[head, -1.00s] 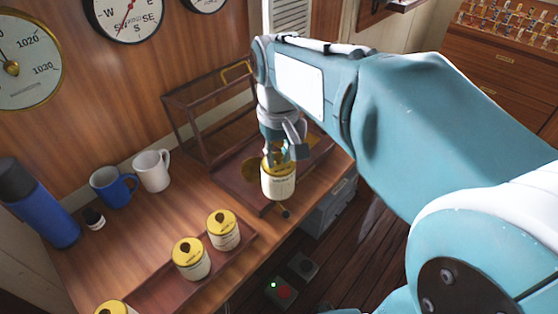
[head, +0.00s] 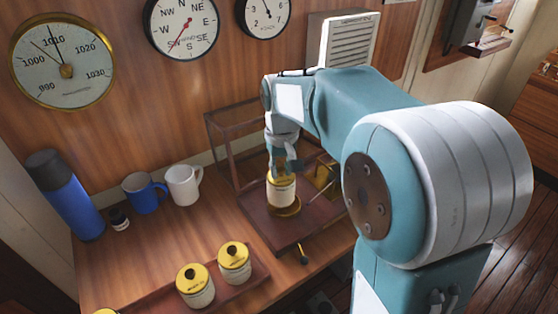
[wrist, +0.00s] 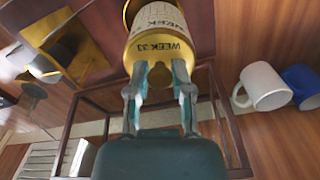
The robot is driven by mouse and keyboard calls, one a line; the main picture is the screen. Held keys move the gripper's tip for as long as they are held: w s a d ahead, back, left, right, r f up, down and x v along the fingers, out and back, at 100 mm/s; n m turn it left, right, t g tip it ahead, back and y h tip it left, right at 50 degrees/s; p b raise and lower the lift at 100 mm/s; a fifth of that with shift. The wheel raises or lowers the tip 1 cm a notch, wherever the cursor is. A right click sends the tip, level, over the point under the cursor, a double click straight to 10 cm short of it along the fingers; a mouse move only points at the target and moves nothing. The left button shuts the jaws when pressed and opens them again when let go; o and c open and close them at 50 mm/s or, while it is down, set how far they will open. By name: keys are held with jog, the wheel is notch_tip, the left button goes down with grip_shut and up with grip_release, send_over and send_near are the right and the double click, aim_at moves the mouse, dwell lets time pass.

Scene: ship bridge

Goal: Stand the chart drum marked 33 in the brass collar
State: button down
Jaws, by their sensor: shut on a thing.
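The white chart drum (head: 281,190) with a yellow top is upright in my gripper (head: 283,169). In the wrist view the drum (wrist: 160,22) reads WEEK 33, and my gripper (wrist: 160,72) is shut on its yellow end. The brass collar (head: 286,211) is on the red-brown base of the open glass-sided case (head: 270,233). The drum's lower end is over or just inside the collar; I cannot tell whether it is seated. Part of the collar is hidden behind the drum.
Two more yellow-topped drums stand on a wooden tray (head: 245,292), with another partly in view at the lower left. A blue mug (head: 145,195), a white mug (head: 183,187), a small dark bottle (head: 119,219) and a blue flask (head: 67,197) stand left. The case's frame surrounds my gripper behind.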

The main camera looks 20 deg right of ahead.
aim_at(286, 177)
jog(key=shift+d+f, duration=0.8)
jog(key=shift+f, duration=0.1)
jog(key=shift+a+f, duration=0.1)
jog(key=shift+a, duration=0.55)
jog(key=shift+d, duration=0.5)
jog(key=shift+a, duration=0.3)
jog(key=shift+d, duration=0.25)
jog(key=shift+f, duration=0.5)
jog(key=c, duration=0.8)
grip_release()
